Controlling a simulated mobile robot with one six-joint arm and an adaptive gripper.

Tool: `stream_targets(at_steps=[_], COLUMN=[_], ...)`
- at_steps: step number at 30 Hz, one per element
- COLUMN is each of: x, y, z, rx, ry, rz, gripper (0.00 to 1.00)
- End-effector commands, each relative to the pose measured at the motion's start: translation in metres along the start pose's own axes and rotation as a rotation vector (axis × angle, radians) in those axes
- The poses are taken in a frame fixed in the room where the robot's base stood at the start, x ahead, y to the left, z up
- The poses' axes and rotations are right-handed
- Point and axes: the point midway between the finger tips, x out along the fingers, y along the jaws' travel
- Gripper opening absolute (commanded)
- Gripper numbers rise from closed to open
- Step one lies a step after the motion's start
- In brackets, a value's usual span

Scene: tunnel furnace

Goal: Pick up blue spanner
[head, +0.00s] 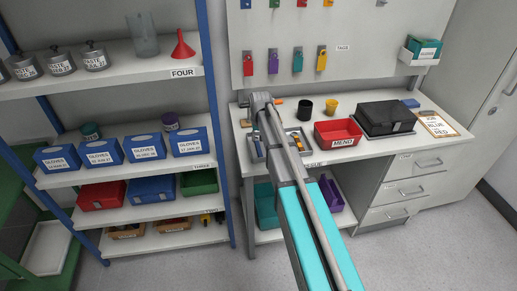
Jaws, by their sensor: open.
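I cannot make out a blue spanner in the head view. My arm reaches up over the workbench (352,148) from the bottom of the picture and hides part of its left side. A shallow grey tray with small items (303,139) shows partly beside my arm on the bench. The items are too small and too covered to tell apart. My gripper does not show; only the arm links are visible.
On the bench are a black cup (305,107), yellow cup (332,108), red bin (338,132), black box (385,117), small blue object (411,102) and clipboard (437,124). Coloured tags hang on the back panel (345,35). A loaded blue-framed shelf (220,130) stands left.

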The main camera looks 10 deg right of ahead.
Motion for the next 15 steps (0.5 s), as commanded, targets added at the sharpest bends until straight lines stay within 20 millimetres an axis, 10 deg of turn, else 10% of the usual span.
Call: stream_targets(at_steps=[15], x=[0.029], y=[-0.001], z=[0.001], rx=[-0.001], ry=[0.0], rz=[0.0], gripper=[0.46])
